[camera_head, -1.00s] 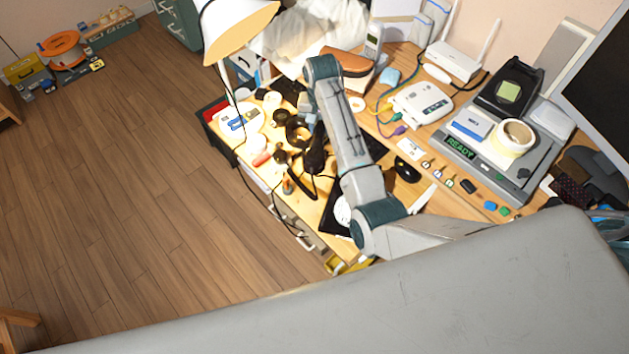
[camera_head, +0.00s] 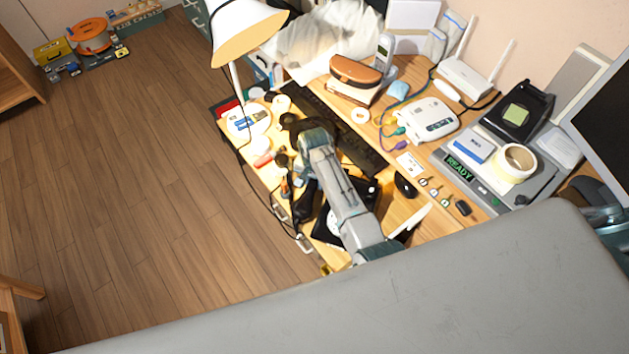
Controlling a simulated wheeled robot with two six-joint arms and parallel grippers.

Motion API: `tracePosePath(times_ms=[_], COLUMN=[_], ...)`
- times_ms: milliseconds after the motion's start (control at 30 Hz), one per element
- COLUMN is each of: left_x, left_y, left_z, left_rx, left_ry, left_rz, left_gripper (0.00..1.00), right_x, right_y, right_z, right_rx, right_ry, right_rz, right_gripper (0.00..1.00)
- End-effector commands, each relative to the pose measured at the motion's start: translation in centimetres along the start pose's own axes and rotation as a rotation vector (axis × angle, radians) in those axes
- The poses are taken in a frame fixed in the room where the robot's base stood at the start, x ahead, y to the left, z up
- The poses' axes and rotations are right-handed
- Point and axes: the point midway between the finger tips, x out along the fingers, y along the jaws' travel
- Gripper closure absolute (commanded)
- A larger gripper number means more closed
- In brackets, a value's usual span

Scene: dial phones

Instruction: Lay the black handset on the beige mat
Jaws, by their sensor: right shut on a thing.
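My right arm reaches over the desk from the lower right, its wrist bent down. My right gripper (camera_head: 301,181) is mostly hidden by the arm and is shut. The black handset (camera_head: 306,198) appears as a dark, partly hidden shape at the gripper, beside the black dial phone. The phone's pale dial (camera_head: 331,224) shows left of my forearm. I cannot make out whether the handset touches the desk. The beige mat cannot be told apart from the pale wooden desk top. My left gripper is not in view.
A white lamp (camera_head: 244,30) overhangs the desk's left end. A black keyboard (camera_head: 360,153) lies behind my arm and a black mouse (camera_head: 405,186) to its right. Cables trail over the front edge.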

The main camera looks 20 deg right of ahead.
Motion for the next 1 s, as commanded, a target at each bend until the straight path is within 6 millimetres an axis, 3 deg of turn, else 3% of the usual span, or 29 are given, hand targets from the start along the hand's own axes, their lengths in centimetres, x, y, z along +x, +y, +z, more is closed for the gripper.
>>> tracePosePath(times_ms=[433,467,567,833,1000], left_x=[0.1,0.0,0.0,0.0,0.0], left_y=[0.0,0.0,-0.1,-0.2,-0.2], left_z=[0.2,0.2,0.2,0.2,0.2], left_rx=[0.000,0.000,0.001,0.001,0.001], left_ry=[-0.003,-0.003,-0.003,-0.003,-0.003], left_rz=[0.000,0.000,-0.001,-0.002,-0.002], left_gripper=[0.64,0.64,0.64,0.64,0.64], right_x=[0.9,0.9,0.9,0.8,-0.5], right_y=[0.0,0.0,0.0,0.0,-0.1], right_z=[0.0,0.0,0.0,0.0,0.0], right_rx=[0.000,0.000,0.000,0.000,0.000], right_ry=[0.000,0.000,0.000,0.000,0.002], right_rz=[-0.001,-0.001,-0.001,-0.001,-0.003], right_gripper=[1.00,0.67,0.49,0.49,0.49])
